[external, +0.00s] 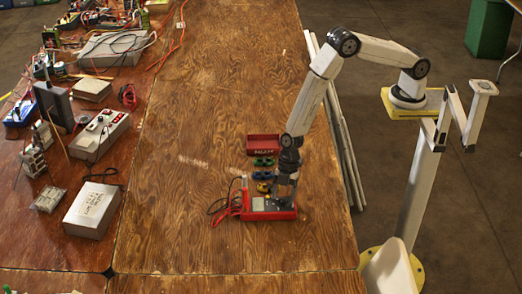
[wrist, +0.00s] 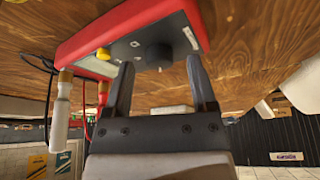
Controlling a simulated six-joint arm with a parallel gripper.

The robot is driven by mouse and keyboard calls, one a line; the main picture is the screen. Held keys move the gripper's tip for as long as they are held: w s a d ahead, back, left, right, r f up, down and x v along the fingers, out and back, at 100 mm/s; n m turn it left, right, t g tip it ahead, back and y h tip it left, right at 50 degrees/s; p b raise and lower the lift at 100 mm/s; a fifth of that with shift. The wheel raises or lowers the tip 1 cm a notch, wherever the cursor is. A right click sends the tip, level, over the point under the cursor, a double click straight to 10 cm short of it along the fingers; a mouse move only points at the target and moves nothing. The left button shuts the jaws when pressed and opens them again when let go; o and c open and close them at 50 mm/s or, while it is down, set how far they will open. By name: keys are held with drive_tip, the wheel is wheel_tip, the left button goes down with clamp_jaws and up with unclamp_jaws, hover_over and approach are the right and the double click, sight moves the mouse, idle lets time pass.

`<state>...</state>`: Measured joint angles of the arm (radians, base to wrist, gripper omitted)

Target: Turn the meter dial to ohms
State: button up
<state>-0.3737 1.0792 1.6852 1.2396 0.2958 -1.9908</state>
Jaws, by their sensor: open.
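The red-bodied meter (external: 270,215) lies on the wooden table, near its front right. In the wrist view the meter (wrist: 90,40) shows a dark face with a round black dial (wrist: 158,55). I cannot read the dial's marks or setting. My gripper (wrist: 160,63) is open, with one dark finger on each side of the dial. I cannot tell whether the fingers touch it. In the external view my gripper (external: 280,192) points down over the meter and hides part of its face.
Black and red leads (external: 226,207) lie at the meter's left side. A red box (external: 264,143) and small coloured items (external: 263,162) stand behind it. A white box (external: 92,210) and other equipment crowd the left table. The table's middle is clear.

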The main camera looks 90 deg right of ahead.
drive_tip(key=shift+a+f, duration=0.15)
drive_tip(key=shift+f, duration=0.15)
clamp_jaws()
drive_tip(key=shift+m+t, duration=0.4)
drive_tip(key=shift+m, duration=1)
drive_tip(key=shift+a+m+t+h, duration=0.15)
drive_tip(key=shift+m+t+h, duration=0.45)
drive_tip(key=shift+m, duration=1.1)
unclamp_jaws()
drive_tip(key=shift+s, duration=0.1)
